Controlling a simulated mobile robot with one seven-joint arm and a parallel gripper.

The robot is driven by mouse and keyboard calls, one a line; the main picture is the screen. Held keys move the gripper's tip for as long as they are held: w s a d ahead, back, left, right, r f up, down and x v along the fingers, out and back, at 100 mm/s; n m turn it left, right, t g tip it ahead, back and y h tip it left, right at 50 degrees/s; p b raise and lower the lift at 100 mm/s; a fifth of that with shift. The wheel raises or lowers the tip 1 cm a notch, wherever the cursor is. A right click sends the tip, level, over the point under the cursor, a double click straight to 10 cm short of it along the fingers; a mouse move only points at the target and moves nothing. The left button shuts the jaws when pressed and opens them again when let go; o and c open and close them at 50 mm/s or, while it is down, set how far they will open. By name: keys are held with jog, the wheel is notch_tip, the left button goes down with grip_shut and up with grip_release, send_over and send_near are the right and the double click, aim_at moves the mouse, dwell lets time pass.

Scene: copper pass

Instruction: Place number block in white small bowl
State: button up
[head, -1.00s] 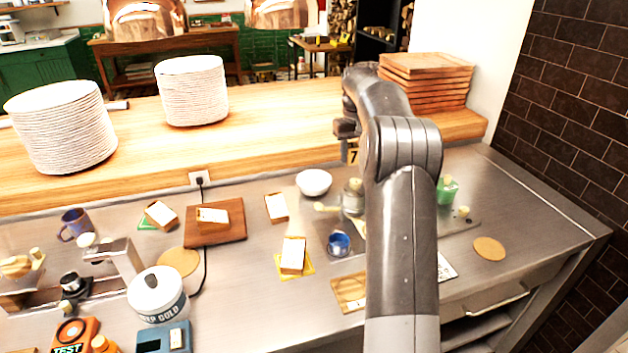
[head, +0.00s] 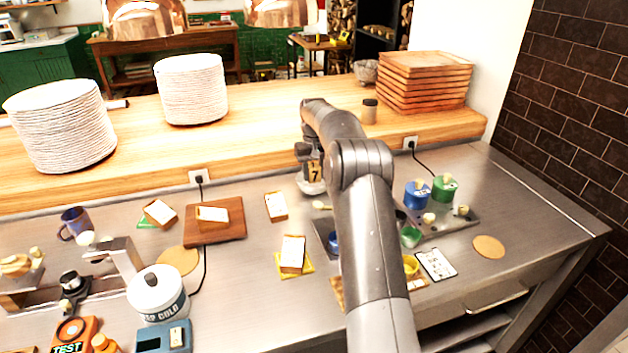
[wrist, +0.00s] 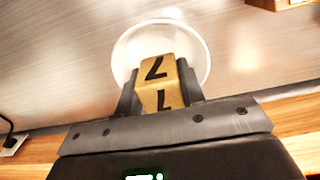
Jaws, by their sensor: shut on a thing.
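My gripper (head: 312,172) is shut on the block and points down. The white small bowl (wrist: 202,50) shows behind the block in the wrist view, with the block in front of its middle. The block looks above the bowl; the height gap cannot be told.
A wooden box (head: 276,206) stands left of the bowl. A wooden ledge (head: 255,145) runs behind the counter. Blue (head: 417,193) and green (head: 444,187) containers stand at the right. A round cork mat (head: 488,247) lies on the clear right counter.

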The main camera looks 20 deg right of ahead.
aim_at(314, 180)
jog(key=shift+f, duration=1.5)
jog(key=o, duration=0.7)
jog(key=shift+f, duration=0.15)
